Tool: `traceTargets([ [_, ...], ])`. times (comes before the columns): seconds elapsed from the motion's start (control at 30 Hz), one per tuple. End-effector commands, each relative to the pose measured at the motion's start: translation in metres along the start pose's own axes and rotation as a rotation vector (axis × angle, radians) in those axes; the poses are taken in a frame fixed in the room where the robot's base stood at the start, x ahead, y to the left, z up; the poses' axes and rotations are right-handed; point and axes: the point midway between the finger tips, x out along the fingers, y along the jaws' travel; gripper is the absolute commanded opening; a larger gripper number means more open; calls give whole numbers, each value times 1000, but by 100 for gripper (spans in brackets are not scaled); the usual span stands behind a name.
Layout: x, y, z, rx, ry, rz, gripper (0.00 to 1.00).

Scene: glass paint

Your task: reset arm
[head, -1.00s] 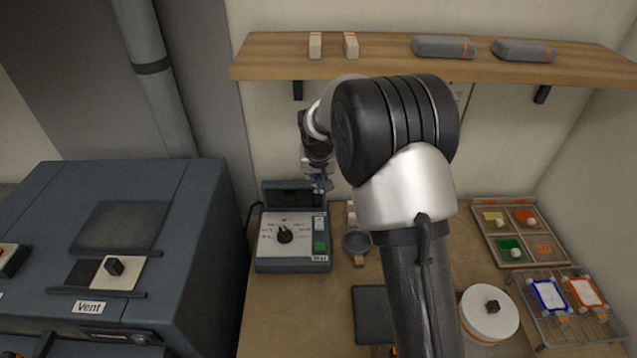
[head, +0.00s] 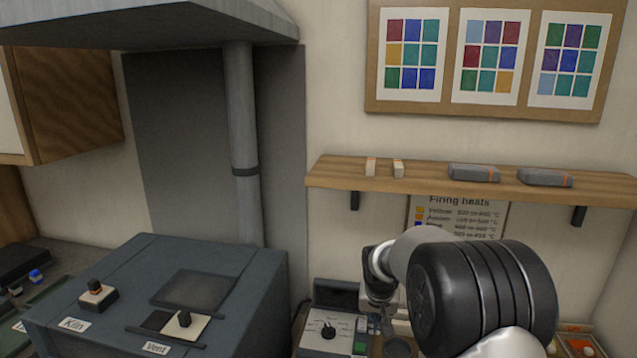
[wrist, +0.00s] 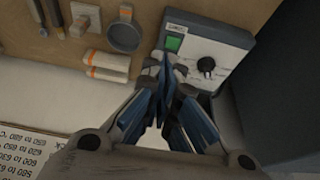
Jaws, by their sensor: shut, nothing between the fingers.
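My gripper (wrist: 165,72) shows in the wrist view with its blue-padded fingers brought together at the tips, and nothing is between them. It hangs above the bench in front of the grey control box (wrist: 208,55), which has a black dial and a green button. In the head view the arm reaches in from the lower right toward the same control box (head: 327,318). The fingertips are mostly hidden there behind the wrist and the frame's lower part.
A wooden shelf (head: 430,177) with blocks runs along the wall above my arm. The grey kiln (head: 95,290) stands left, with a pipe (head: 243,150) behind it. A round dish (wrist: 124,37) and tools lie on the bench. A tile tray (head: 575,343) is at lower right.

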Motion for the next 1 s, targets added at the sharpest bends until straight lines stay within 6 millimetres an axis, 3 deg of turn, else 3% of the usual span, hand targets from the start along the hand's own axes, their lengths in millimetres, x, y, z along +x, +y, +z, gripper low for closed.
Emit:
traceTargets([
  [0.27,-59,10,23,-19,17,-8,0],
  [0.47,-111,22,60,-41,29,-16,0],
  [0.6,-154,34,108,-65,38,-25,0],
  [0.73,-182,46,162,-90,47,-34,0],
  [0.87,-200,57,220,-115,56,-45,0],
  [1.0,-204,66,280,-142,65,-56,0],
])
